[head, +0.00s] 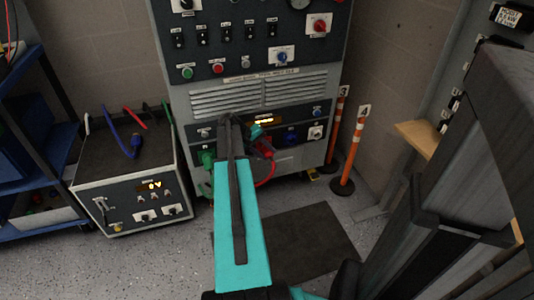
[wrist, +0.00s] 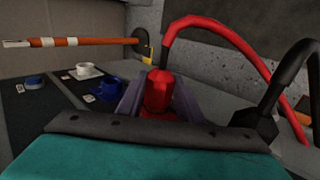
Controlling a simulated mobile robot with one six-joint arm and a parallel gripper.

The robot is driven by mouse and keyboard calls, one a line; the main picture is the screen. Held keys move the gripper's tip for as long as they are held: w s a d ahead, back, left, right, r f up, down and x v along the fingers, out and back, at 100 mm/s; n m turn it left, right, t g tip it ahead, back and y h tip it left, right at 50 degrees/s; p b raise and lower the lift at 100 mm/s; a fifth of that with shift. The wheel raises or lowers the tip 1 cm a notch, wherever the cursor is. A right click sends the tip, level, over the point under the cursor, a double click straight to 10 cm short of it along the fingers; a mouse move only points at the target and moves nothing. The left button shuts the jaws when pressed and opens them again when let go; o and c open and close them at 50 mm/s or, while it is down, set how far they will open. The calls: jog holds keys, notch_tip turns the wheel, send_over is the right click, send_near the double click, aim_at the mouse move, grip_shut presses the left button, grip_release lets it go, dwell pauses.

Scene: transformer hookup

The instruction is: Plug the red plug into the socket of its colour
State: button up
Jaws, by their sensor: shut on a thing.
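The red plug (wrist: 158,90) stands between the purple-grey jaws of my gripper (wrist: 160,104), which is shut on it. Its red cable (wrist: 222,32) loops up and over to the right in the wrist view. In the head view the red plug (head: 264,148) is at the lower panel of the grey cabinet, left of the blue socket (head: 291,138). The blue socket also shows in the wrist view (wrist: 108,92), beside the jaws. My arm and jaws hide the red socket, and I cannot tell whether the plug is in it.
A white socket (head: 315,133) is right of the blue one. A green plug (head: 208,159) is at the panel's left. Orange posts (head: 350,150) stand to the right. A transformer box (head: 130,180) with loose coloured leads stands left. A dark mat (head: 310,243) lies on the floor.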

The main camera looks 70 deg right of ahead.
jog(key=shift+w+d, duration=0.15)
jog(key=shift+d, duration=0.05)
jog(key=o, duration=1.3)
jog(key=shift+r, duration=0.1)
jog(key=p+v, duration=0.4)
jog(key=v, duration=0.3)
dwell(0.8)
jog(key=shift+a, duration=0.1)
jog(key=p+v, duration=0.3)
jog(key=v, duration=1)
jog(key=shift+w+a+r, duration=0.2)
